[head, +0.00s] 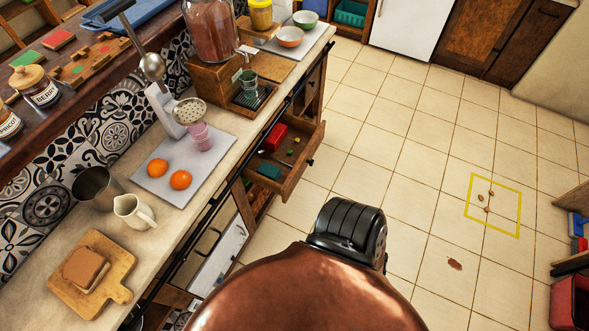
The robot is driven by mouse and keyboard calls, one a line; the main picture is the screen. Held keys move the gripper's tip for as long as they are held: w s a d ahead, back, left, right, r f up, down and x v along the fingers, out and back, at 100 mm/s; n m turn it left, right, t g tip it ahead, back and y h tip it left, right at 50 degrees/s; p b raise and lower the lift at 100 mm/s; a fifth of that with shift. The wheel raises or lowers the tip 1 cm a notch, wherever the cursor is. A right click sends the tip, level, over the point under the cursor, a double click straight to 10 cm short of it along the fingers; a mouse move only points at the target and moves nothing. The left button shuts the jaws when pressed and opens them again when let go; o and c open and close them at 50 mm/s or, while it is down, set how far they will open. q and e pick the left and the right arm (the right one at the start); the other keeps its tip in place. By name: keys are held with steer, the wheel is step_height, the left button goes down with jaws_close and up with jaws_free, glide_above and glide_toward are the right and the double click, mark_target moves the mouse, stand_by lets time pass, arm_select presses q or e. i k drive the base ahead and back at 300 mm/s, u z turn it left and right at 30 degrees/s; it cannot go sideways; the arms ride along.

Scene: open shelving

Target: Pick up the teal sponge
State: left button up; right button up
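A small teal block, which looks like the teal sponge (268,171), lies in the front left part of an open drawer (289,186) under the counter. It lies low in the drawer, close to the cabinet side. A red box (275,137) and several small yellow, green and red items share the drawer.
The drawer juts out from the counter (222,150) over the tiled floor. The counter holds a cutting board (90,278), a white pitcher (134,211) and oranges (180,180).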

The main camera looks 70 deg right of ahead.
mark_target(266, 171)
steer(key=z, duration=1.85)
